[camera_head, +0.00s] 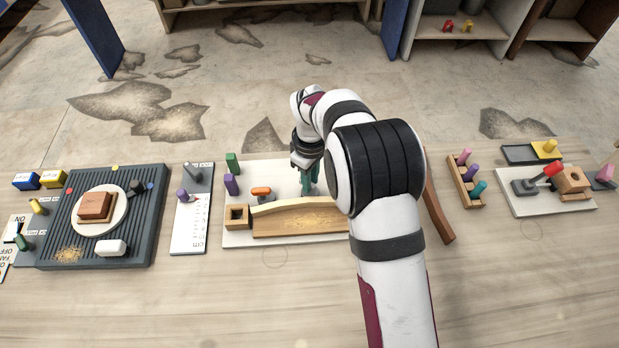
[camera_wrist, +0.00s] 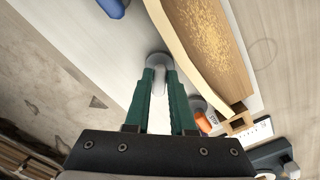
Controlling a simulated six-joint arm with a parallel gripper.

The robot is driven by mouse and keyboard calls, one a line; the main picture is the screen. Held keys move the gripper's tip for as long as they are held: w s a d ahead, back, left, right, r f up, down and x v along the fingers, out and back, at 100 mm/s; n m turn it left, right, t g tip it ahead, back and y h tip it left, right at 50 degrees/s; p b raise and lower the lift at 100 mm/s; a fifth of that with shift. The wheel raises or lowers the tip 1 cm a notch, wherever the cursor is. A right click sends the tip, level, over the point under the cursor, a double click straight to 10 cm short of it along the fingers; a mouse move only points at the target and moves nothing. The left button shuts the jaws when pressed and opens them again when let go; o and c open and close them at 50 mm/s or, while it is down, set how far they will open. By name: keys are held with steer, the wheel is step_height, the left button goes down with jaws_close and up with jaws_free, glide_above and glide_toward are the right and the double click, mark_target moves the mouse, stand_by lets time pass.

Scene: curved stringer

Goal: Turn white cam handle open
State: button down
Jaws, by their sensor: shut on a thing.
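The white cam handle (camera_wrist: 159,82) stands at the curved edge of the wooden stringer, with a grey round part at its far end, in the wrist view. My gripper (camera_wrist: 159,76) has its two green fingers on either side of the handle and is shut on it. In the head view my gripper (camera_head: 308,180) points down behind the stringer (camera_head: 300,222), and the handle is hidden there by the fingers and arm. The stringer lies on a white board (camera_head: 240,240) with its pale curved edge towards the gripper.
An orange handle (camera_head: 261,191) and a square wooden block with a hole (camera_head: 237,217) sit left of my gripper on the board. Green (camera_head: 232,163) and purple (camera_head: 231,184) pegs stand at the board's left edge. A blue rounded part (camera_wrist: 112,8) shows in the wrist view. The table front is clear.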

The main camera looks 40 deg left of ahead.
steer(key=n, duration=0.4)
steer(key=shift+w+a, duration=0.1)
steer(key=shift+w, duration=0.05)
steer(key=shift+w+n, duration=0.1)
steer(key=shift+n, duration=1.8)
steer(key=shift+a+n, duration=0.1)
steer(key=shift+n, duration=0.2)
steer(key=c, duration=0.8)
jaws_free()
steer(key=shift+o, duration=0.2)
step_height(320, 180, up, 16)
